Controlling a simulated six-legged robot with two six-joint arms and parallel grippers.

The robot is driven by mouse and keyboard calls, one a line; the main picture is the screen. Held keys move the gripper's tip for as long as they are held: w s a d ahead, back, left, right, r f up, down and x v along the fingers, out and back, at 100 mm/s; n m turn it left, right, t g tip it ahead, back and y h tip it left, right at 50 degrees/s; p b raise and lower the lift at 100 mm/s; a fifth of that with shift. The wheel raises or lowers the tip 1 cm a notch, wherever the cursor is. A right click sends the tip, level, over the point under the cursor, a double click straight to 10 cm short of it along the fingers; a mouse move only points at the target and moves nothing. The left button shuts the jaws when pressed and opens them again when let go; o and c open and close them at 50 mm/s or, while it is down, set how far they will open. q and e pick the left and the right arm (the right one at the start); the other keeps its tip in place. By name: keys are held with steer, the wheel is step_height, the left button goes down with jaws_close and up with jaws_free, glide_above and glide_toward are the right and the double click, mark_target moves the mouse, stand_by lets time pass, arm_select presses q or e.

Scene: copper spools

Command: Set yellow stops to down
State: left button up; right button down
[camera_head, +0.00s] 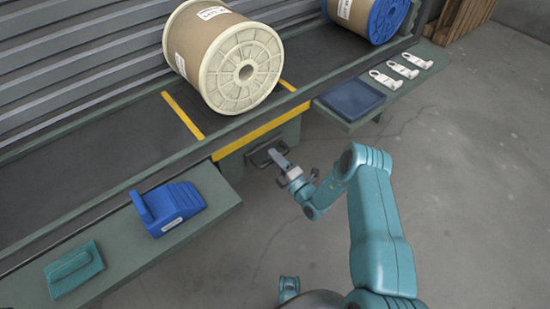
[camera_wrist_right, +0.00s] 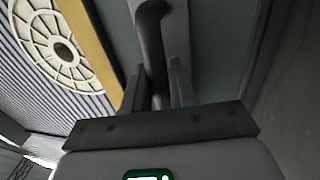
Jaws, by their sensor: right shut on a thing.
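Two yellow bars cross the dark conveyor bed, one left of the spool (camera_head: 183,115) and one at its right (camera_head: 287,86). They look flat with the bed, though I cannot tell for sure. A yellow strip (camera_head: 250,136) runs along the front edge between them. Below it, a dark handle (camera_head: 256,157) sits on the conveyor's front face. My right gripper (camera_head: 279,159) is at this handle. In the right wrist view its fingers (camera_wrist_right: 157,92) are shut on the dark handle bar (camera_wrist_right: 150,35).
A tan cable spool (camera_head: 243,68) stands on the bed between the bars; a blue one (camera_head: 385,18) is behind right. The left ledge holds a blue device (camera_head: 170,208) and a teal block (camera_head: 74,268). The right shelf holds a dark blue pad (camera_head: 351,99) and white tags (camera_head: 402,69).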

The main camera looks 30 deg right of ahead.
steer(key=c, duration=1.1)
jaws_free()
steer(key=shift+f, duration=0.4)
steer(key=shift+o, duration=0.2)
steer(key=shift+r, duration=0.1)
steer(key=shift+s, duration=0.25)
steer(key=p+v, duration=0.4)
steer(key=v, duration=1.2)
steer(key=shift+a+r, duration=0.1)
steer(key=shift+r, duration=0.1)
